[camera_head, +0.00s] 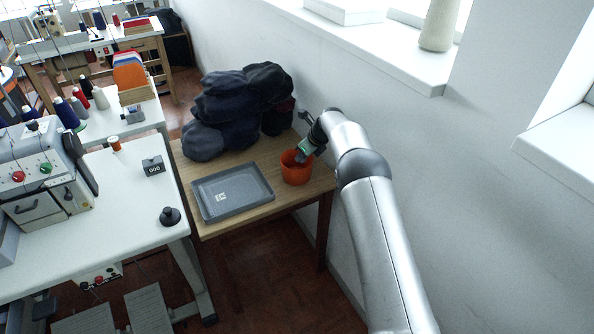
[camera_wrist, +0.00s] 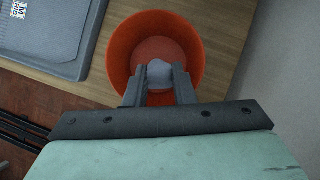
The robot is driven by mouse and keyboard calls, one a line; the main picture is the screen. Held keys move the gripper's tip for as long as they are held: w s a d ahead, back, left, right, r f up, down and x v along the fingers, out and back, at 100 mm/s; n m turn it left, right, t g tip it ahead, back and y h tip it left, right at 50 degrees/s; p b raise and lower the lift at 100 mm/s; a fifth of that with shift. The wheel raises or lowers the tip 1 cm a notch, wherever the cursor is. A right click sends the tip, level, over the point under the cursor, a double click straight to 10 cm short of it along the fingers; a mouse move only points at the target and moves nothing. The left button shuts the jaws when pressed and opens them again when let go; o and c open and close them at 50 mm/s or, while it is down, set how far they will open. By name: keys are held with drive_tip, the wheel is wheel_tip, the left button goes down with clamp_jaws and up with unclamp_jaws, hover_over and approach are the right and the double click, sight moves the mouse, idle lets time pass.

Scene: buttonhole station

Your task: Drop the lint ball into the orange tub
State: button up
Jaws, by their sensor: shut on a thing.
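The orange tub (camera_head: 297,173) stands on the small wooden table near the wall, right of a grey tray. In the wrist view the tub (camera_wrist: 123,52) is seen from above, its mouth open below the fingers. My gripper (camera_head: 301,156) is over the tub's mouth. In the wrist view my gripper (camera_wrist: 159,78) is shut on the pale grey lint ball (camera_wrist: 159,70), which sits between the fingertips against the tub's reddish inside. How far the ball is above the tub's floor I cannot tell.
The grey tray (camera_head: 204,207) lies left of the tub on the wooden table (camera_head: 288,198). The white wall (camera_head: 347,84) is close on the right. A sewing machine table (camera_head: 122,221) is at left.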

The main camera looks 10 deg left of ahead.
drive_tip(key=o, duration=1)
drive_tip(key=shift+r, duration=0.1)
drive_tip(key=b+v, duration=0.1)
drive_tip(key=v, duration=1.6)
drive_tip(key=shift+s+d+r, duration=0.1)
drive_tip(key=shift+s, duration=0.05)
